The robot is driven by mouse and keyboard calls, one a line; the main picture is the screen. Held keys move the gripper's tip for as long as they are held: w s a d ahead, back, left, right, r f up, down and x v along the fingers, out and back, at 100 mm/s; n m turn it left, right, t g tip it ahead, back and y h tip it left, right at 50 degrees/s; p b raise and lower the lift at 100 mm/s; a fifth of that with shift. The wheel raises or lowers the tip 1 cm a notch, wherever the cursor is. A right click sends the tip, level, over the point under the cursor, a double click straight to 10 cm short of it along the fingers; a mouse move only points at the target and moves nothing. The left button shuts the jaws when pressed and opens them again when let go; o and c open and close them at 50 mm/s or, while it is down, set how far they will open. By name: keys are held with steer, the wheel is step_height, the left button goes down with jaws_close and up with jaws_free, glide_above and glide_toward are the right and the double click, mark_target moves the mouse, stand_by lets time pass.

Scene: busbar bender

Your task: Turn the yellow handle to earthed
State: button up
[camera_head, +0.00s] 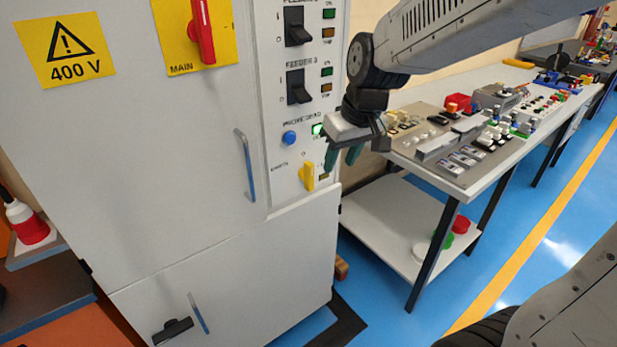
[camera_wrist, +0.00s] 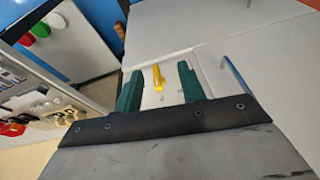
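The yellow handle (camera_head: 308,177) sits low on the narrow control panel of the grey cabinet, below the blue button. In the wrist view the yellow handle (camera_wrist: 158,77) shows between and beyond the two green fingers. My gripper (camera_head: 342,158) is in front of the panel, above and to the right of the handle in the head view. Its fingers (camera_wrist: 158,88) are spread apart with nothing between them that they touch. The handle's position marks are too small to read.
The cabinet carries a blue button (camera_head: 289,138), a lit green lamp (camera_head: 318,129), black feeder switches (camera_head: 298,87), a red main handle (camera_head: 203,38) and a metal door handle (camera_head: 246,165). A workbench (camera_head: 488,178) with parts stands to the right. Blue floor lies clear beyond it.

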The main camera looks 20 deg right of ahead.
steer(key=n+t, duration=0.1)
glide_above(312, 171)
steer(key=s, duration=0.2)
step_height(312, 171, down, 9)
steer(key=x, duration=0.8)
steer(key=shift+w+d, duration=0.1)
steer(key=shift+d, duration=0.25)
steer(key=shift+r, duration=0.1)
jaws_close()
